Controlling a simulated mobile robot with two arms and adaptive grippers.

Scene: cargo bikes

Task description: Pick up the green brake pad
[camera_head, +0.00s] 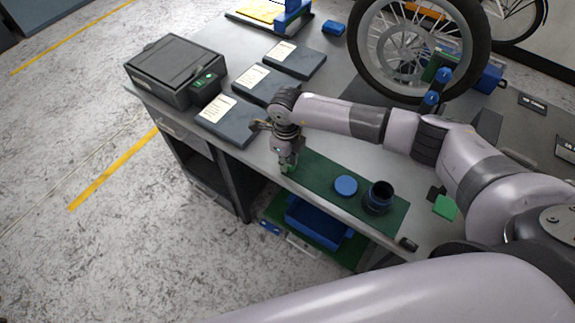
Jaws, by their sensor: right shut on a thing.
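My right gripper (287,166) points down over the left end of the dark green mat (323,190), near the table's front edge. It is shut on a small green thing, the green brake pad (289,169), of which only a little shows between the fingertips. I cannot tell whether the pad touches the mat. My left gripper is not in view.
On the mat are a round blue lid (346,186) and an open dark jar (378,197). A green block (445,207) lies right of the mat. Dark panels with labels (228,117), a black box (175,65) and a wheel (480,60) stand behind.

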